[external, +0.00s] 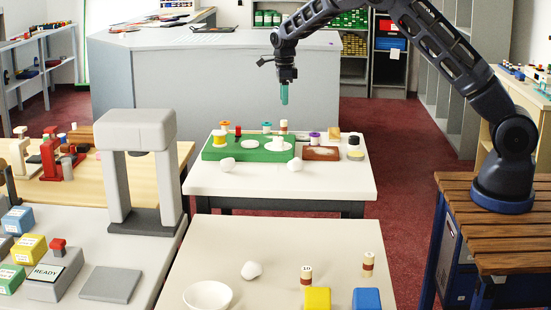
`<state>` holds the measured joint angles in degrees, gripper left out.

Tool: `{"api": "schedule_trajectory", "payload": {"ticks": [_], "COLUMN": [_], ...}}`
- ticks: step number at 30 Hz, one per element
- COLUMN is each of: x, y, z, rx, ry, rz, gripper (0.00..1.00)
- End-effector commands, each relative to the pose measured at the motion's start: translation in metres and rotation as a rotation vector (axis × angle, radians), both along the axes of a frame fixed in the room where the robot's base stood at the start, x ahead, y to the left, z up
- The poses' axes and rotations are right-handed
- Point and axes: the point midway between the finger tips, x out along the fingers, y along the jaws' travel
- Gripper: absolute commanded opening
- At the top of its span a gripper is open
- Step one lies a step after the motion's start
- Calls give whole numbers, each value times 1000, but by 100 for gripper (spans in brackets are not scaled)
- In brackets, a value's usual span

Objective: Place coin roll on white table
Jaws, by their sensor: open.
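My gripper (284,93), with teal fingers, hangs pointing down in the air above the back edge of the white table (235,187). It is open, and I see nothing between its fingers. Two cream cylinders with red-brown bands look like coin rolls and stand upright on the front pale table (215,245). One coin roll (306,277), marked 10, is behind the yellow block; the other coin roll (368,264) is to its right. A similar small cream cylinder (283,127) stands at the back of the white table, below my gripper.
The white table holds a green tray (222,153), a brown tray (320,154), a jar (355,152) and white lumps; its front strip is clear. The front table has a white bowl (208,296), a yellow block (317,299) and a blue block (366,299). A grey arch (118,180) stands left.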

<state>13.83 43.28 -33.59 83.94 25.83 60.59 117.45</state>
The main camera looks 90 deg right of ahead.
Motion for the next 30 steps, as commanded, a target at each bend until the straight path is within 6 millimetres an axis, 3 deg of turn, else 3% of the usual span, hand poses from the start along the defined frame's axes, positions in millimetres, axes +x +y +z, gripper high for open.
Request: {"api": "schedule_trajectory", "payload": {"ticks": [5, 8, 20, 30], "x": [-2, -7, -52, -111], "y": [9, 27, 137, 234], "z": [17, 36, 132, 196], "rx": [5, 15, 36, -2], "ry": [-12, -32, -140, -223], "rz": [42, 123, 644, 1123], "gripper": [44, 44, 44, 44]}}
